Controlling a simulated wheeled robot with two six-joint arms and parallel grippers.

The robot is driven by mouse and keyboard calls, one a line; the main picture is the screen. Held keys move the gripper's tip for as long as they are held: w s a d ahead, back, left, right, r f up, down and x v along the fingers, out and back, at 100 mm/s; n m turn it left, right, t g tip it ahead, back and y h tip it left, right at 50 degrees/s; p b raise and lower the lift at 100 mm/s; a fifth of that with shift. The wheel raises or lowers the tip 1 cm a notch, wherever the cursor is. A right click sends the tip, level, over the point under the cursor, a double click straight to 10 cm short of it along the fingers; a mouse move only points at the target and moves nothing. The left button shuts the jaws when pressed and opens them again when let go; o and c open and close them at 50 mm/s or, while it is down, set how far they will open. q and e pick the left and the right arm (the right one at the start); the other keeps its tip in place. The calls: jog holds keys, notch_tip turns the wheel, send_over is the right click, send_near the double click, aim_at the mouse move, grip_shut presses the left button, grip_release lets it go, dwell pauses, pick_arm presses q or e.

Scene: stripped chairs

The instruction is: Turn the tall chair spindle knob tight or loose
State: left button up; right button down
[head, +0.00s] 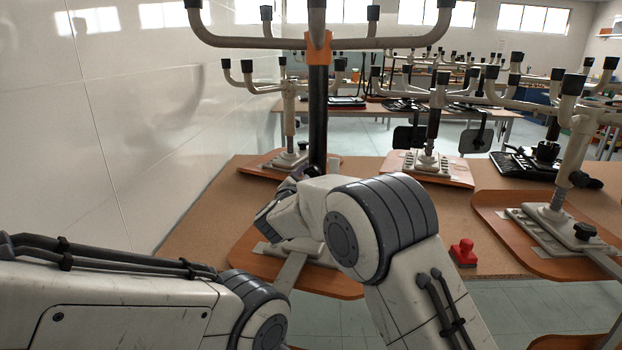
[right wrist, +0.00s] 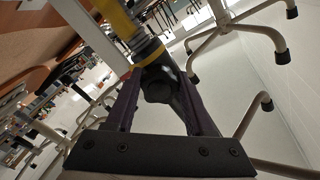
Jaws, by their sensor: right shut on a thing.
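The tall chair's black spindle (head: 318,115) stands upright at the centre of the head view, with an orange collar (head: 319,48) under its pronged top. Its wooden seat board (head: 335,285) lies at the table's near edge. My right gripper (head: 303,173) reaches the spindle's lower part, mostly hidden behind my right arm. In the right wrist view its two fingers (right wrist: 159,78) are shut on the dark round knob (right wrist: 158,92), one on each side. The yellow-and-black spindle stretch (right wrist: 122,22) shows beyond the knob. My left arm crosses the lower left; its gripper is out of view.
Other stripped chairs stand on the table (head: 215,215), including one close on the right with a wooden board (head: 500,208). A red object (head: 463,252) sits near the front edge. A glossy white wall (head: 130,120) runs along the left.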

jog(key=shift+c, duration=1.3)
grip_release()
jog(key=v, duration=1)
jog(key=shift+s, duration=0.25)
